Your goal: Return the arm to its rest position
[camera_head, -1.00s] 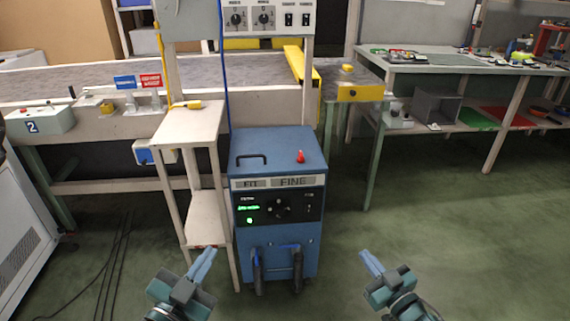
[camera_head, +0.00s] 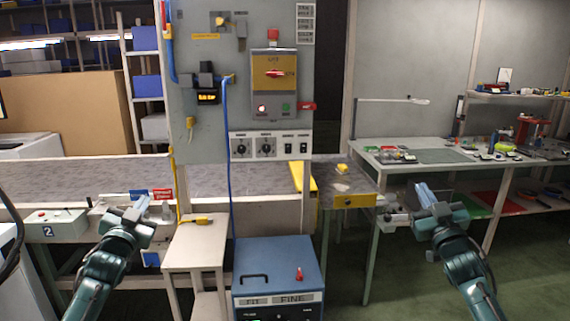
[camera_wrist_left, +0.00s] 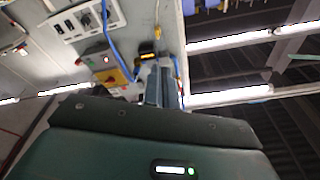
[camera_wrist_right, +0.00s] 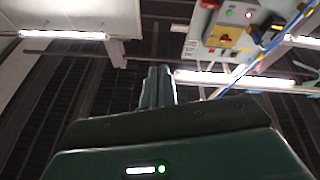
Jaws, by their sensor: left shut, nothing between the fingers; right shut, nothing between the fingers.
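My left gripper (camera_head: 139,205) is raised at the left of the head view, in front of the conveyor and the numbered box. It is shut and empty, and its fingers also show in the left wrist view (camera_wrist_left: 163,85). My right gripper (camera_head: 424,194) is raised at the right, in front of the far workbench. It is shut and empty, and its fingers show together in the right wrist view (camera_wrist_right: 156,86). Both grippers point upward and touch nothing that I can see.
A blue cabinet (camera_head: 262,266) stands low in the middle, with a small pale stand (camera_head: 195,246) to its left. Behind is the conveyor (camera_head: 75,178) and a grey control panel (camera_head: 208,120). A workbench (camera_head: 372,160) stands at the right. Green floor is open between cabinet and workbench.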

